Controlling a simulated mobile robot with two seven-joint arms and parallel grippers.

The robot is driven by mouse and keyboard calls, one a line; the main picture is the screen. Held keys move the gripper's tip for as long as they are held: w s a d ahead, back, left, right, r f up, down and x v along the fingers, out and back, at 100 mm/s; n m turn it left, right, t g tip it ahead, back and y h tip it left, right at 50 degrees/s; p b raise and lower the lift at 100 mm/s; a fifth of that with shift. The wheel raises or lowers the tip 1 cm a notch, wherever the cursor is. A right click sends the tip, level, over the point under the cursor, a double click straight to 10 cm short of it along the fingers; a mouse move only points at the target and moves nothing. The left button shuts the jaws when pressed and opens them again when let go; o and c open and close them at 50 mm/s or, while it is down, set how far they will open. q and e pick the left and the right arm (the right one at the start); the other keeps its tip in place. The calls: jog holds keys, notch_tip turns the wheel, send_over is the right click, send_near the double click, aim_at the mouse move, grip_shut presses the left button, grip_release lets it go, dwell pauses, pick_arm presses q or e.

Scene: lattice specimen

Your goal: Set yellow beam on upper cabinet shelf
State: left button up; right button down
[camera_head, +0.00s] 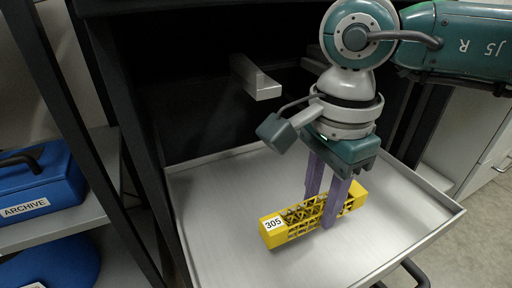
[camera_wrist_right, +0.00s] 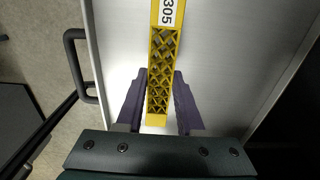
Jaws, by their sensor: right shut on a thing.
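The yellow beam (camera_head: 298,222) is a lattice bar with a white label reading 305 at its left end. My right gripper (camera_head: 327,212) comes down from above with its purple fingers shut on the beam, right of its middle. In the right wrist view the beam (camera_wrist_right: 163,60) runs up the picture between the two fingers (camera_wrist_right: 159,103). The beam is over or on a pale metal tray (camera_head: 218,242); I cannot tell whether it touches the surface. The dark cabinet (camera_head: 190,110) rises behind the tray. My left gripper is not in view.
A grey metal bracket or rail (camera_head: 258,82) juts out inside the cabinet. A blue box labelled ARCHIVE (camera_head: 40,185) sits on a shelf at the left. Dark posts stand beside the tray. A dark handle (camera_wrist_right: 76,62) is on the tray's outer side. Much of the tray is bare.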

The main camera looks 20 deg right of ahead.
aim_at(320, 203)
notch_tip(320, 203, down, 3)
jog(key=shift+r+b, duration=0.15)
jog(key=shift+b, duration=0.15)
jog(key=c, duration=0.5)
grip_release()
jog(key=shift+c, duration=0.2)
jog(key=shift+r, duration=0.4)
notch_tip(320, 203, up, 11)
jog(key=p, duration=0.3)
jog(key=shift+r, duration=0.2)
